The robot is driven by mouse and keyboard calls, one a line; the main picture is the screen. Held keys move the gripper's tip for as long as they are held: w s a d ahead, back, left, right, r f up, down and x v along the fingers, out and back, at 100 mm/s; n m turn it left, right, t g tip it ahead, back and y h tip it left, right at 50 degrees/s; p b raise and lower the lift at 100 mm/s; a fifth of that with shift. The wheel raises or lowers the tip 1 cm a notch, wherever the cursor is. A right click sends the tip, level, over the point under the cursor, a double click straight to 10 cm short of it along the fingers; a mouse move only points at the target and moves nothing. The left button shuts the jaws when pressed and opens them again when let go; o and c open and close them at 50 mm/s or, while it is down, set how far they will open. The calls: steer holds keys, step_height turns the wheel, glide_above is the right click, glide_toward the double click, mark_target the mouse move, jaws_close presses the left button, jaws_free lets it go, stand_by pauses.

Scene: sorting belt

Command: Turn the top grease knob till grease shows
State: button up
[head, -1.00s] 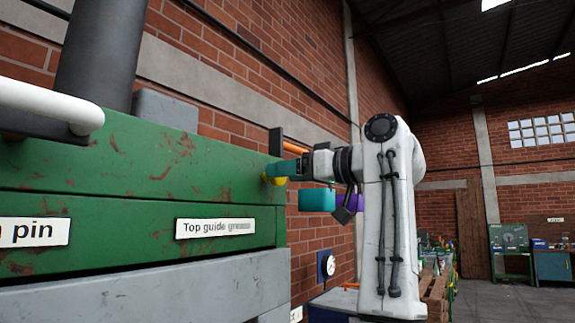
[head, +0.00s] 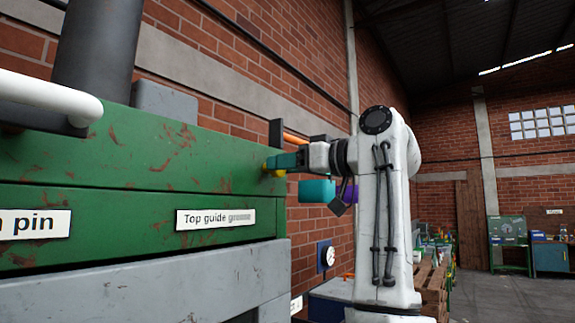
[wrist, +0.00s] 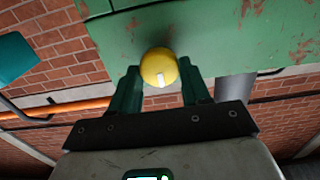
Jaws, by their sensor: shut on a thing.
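The yellow top grease knob (wrist: 158,67) sits on the side of the green machine housing (head: 120,170), near its right end. In the wrist view the knob is round with a short white mark on its lower part. My gripper (wrist: 160,84) has its green fingers on both sides of the knob and is shut on it. In the head view my gripper (head: 273,163) reaches the knob from the right, and only a little yellow shows. A label reading "Top guide grease" (head: 215,219) is on the housing, its last word blurred. I see no grease.
A white handle bar (head: 50,98) and a dark column (head: 97,50) are at the left. A teal block (head: 317,190) hangs just below my gripper. A gauge (head: 326,256) is lower on the wall. Open floor lies at the far right.

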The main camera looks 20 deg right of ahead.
steer(key=shift+m, duration=0.4)
steer(key=shift+w+d+f+m, duration=0.1)
steer(key=shift+d+m, duration=0.05)
steer(key=shift+m, duration=3.85)
steer(key=shift+w+d+f+m, duration=0.1)
steer(key=shift+m, duration=3.9)
steer(key=o, duration=1)
steer(key=shift+o, duration=0.2)
